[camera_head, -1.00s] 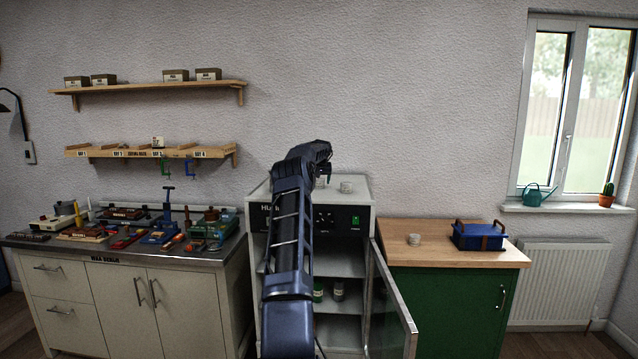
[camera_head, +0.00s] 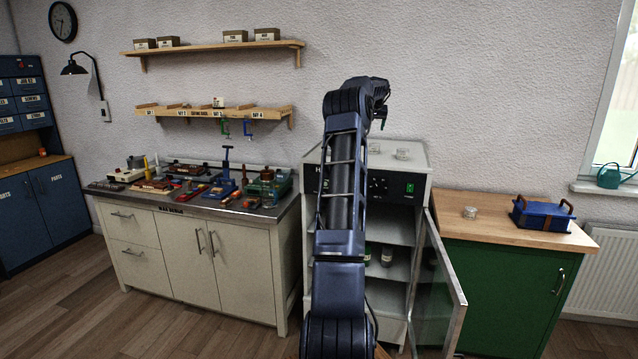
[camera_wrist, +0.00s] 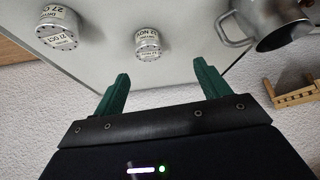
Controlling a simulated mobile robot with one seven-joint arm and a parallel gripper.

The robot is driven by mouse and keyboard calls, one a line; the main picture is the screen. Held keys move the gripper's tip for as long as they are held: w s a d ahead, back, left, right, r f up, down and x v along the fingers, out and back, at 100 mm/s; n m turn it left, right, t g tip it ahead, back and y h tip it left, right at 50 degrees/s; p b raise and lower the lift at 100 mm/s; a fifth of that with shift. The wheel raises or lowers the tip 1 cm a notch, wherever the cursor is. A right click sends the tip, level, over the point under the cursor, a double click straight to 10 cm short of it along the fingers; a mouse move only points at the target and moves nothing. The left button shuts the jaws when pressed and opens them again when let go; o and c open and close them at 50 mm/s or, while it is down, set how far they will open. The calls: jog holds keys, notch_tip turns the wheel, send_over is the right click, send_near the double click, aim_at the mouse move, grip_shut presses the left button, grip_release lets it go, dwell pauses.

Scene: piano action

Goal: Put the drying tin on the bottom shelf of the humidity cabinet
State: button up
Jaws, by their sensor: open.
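Two round, pale metal tins with paper labels stand on top of the humidity cabinet (camera_head: 415,165). In the wrist view these are a left tin (camera_wrist: 57,27) and a middle tin (camera_wrist: 147,43). One tin also shows in the head view (camera_head: 402,153). Another pale round tin (camera_head: 470,212) sits on the wooden counter to the right. The cabinet's glass door (camera_head: 438,290) is open to the right. My arm hides part of the shelves.
Small jars (camera_head: 386,256) stand on a shelf inside the cabinet. A blue box (camera_head: 543,214) sits on the right counter. Tools crowd the left workbench (camera_head: 185,205). A wall shelf (camera_head: 215,111) hangs behind.

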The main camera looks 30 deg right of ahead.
jog(key=s+a+r+n+y, duration=0.1)
jog(key=s+a+r, duration=0.25)
jog(key=a, duration=0.75)
jog(key=s+a+r+y, duration=0.15)
jog(key=s+a, duration=0.25)
jog(key=a, duration=0.8)
jog(key=s+a+r+n, duration=0.1)
jog(key=s+a+r, duration=0.25)
jog(key=a, duration=0.75)
jog(key=s+a+f+n, duration=0.1)
jog(key=s+a+f, duration=0.3)
jog(key=s+a, duration=0.5)
jog(key=s+a+f+n, duration=0.1)
jog(key=s+a+f, duration=0.3)
jog(key=s+a, duration=0.6)
jog(key=s+a+f+n+y, duration=0.1)
jog(key=s+a+f+n, duration=0.1)
jog(key=s+a+f, duration=0.3)
jog(key=s+a, duration=0.4)
jog(key=s, duration=0.2)
jog(key=shift+s+a+g, duration=0.25)
jog(key=shift+a+g, duration=0.05)
jog(key=shift+a, duration=0.05)
jog(key=shift+o, duration=0.5)
jog(key=s+a+f+n, duration=0.1)
jog(key=s+a+f, duration=0.1)
jog(key=s+f, duration=0.3)
jog(key=shift+s, duration=0.5)
jog(key=shift+a, duration=0.1)
jog(key=shift+r, duration=0.1)
